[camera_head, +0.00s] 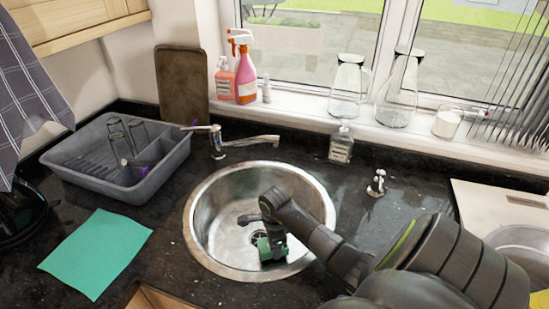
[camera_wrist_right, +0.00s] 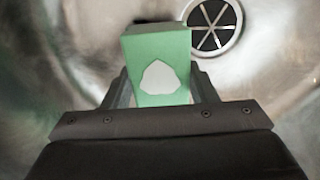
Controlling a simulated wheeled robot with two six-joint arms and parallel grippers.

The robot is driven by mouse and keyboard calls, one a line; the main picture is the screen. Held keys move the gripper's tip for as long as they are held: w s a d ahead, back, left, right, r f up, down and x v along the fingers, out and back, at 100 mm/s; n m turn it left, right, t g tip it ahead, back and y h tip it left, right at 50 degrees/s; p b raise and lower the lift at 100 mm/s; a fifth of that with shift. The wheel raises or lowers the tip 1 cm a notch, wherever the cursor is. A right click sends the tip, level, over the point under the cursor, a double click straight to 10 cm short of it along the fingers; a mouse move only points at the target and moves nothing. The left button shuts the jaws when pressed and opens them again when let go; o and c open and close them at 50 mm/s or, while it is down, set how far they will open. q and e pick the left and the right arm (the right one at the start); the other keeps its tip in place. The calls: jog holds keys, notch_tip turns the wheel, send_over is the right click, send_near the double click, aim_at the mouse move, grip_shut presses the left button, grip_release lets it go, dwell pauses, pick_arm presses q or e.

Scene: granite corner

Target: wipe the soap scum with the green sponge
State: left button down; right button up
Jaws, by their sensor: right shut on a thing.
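The green sponge (camera_head: 265,249) is a small block held low inside the round steel sink (camera_head: 205,190). My right gripper (camera_head: 272,236) is shut on it, with a finger on each side. In the right wrist view the sponge (camera_wrist_right: 158,50) shows a whitish patch on its near face, between the fingertips of my right gripper (camera_wrist_right: 160,92). The drain (camera_wrist_right: 213,27) lies just beyond it to the right. I cannot make out the soap scum clearly against the sink's shiny, blurred metal. I cannot tell whether the sponge touches the sink. My left gripper is not in view.
A tap (camera_head: 250,142) reaches over the sink's back rim. A grey dish rack (camera_head: 115,190) with glasses and a teal cloth (camera_head: 97,252) are on the left. A soap bottle (camera_head: 341,143) stands behind the sink. Glass jars and spray bottles line the windowsill.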

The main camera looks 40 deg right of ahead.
jog(key=shift+f+b, duration=1)
jog(key=shift+b, duration=0.05)
dwell(0.4)
jog(key=shift+s+r, duration=0.1)
jog(key=shift+s, duration=0.05)
